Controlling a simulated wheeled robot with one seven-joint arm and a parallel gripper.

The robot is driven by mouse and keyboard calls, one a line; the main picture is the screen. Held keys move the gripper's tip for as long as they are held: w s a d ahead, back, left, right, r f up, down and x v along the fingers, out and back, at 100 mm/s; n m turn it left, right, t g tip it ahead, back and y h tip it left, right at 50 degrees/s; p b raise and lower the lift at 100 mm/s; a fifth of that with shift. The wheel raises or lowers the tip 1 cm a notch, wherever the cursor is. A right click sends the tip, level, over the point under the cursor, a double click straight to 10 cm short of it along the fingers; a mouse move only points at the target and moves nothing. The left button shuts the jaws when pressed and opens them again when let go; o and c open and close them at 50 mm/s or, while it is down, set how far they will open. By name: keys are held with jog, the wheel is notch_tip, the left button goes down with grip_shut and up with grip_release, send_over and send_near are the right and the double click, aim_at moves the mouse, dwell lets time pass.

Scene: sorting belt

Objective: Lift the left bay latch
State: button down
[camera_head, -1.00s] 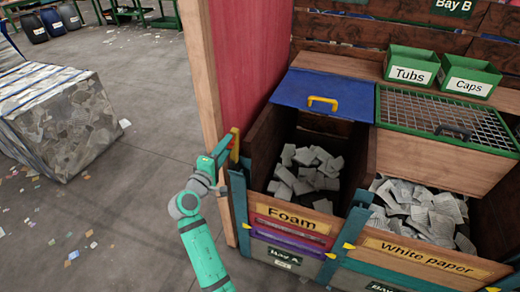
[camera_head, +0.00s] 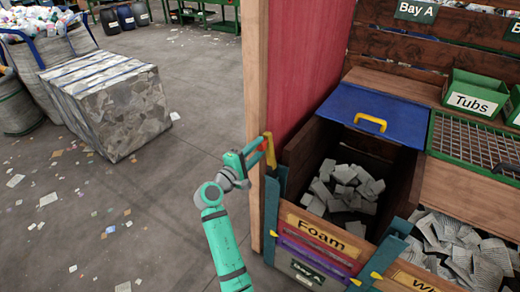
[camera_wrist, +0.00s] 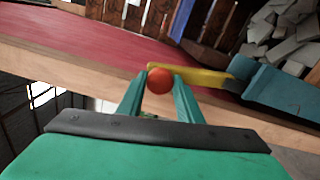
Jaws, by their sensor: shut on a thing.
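The left bay latch is a yellow lever (camera_head: 270,150) at the left front post of Bay A. It stands roughly upright in the head view, and it also shows in the wrist view (camera_wrist: 205,78). Its orange-red ball knob (camera_wrist: 160,80) sits between my fingertips. My gripper (camera_head: 259,147) is shut on the knob, and its two green fingers (camera_wrist: 160,88) touch the ball's sides. The Foam bin front (camera_head: 322,236) is just right of the latch. The latch's pivot is hard to make out.
A wooden post with a red panel (camera_head: 302,70) rises close behind my gripper. A blue lid (camera_head: 375,105) with a yellow handle lies at the back of the bay, above grey pieces.

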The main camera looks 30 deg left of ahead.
jog(key=shift+w+d, duration=0.1)
jog(key=shift+d, duration=0.05)
jog(key=c, duration=1.3)
grip_release()
jog(key=shift+o, duration=0.2)
jog(key=shift+s, duration=0.2)
jog(key=s, duration=1)
jog(key=shift+s+a, duration=0.3)
jog(key=shift+a, duration=0.15)
